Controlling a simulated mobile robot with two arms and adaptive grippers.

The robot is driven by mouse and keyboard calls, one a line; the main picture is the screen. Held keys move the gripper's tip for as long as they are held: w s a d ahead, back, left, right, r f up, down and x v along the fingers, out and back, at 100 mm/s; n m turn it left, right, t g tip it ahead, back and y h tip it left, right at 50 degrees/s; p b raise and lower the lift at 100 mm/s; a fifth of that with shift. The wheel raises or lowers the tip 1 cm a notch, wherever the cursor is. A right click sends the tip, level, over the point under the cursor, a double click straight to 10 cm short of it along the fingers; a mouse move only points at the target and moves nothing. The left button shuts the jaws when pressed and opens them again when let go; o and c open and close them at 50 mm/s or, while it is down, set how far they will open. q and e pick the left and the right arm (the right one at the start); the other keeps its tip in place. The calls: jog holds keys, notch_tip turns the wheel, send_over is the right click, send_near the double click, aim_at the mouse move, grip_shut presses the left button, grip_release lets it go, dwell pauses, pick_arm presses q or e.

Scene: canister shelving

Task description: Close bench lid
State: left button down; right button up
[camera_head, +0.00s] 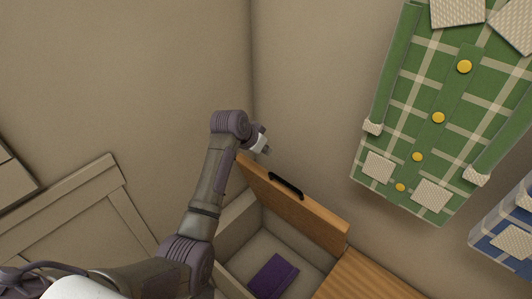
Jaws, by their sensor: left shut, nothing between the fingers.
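The bench lid (303,215) is a wooden panel with a black handle (286,187). It stands raised, so the bench box (240,232) below it is open. A folded purple cloth (273,276) lies inside the box. My left gripper (264,149) is at the upper left end of the lid, close to its top corner. Its fingers are small and partly hidden by the wrist. It holds nothing that I can see. Whether it touches the lid, I cannot tell. My right gripper does not show.
A wooden bench top (365,280) lies to the right of the open box. A green plaid shirt (425,120) and a blue garment (506,232) hang on the right wall. A panelled cabinet (85,215) stands at the left. Walls meet in a corner behind the lid.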

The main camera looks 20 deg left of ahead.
pick_arm(q)
jog(key=shift+w+d+f+p, duration=0.15)
jog(key=shift+f+p, duration=0.2)
jog(key=shift+f, duration=0.95)
jog(key=shift+w+f+p, duration=0.2)
jog(key=shift+f+p, duration=0.1)
jog(key=shift+f, duration=0.95)
jog(key=shift+w+d+f+p, duration=0.15)
jog(key=shift+f+p, duration=0.2)
jog(key=shift+f, duration=1.05)
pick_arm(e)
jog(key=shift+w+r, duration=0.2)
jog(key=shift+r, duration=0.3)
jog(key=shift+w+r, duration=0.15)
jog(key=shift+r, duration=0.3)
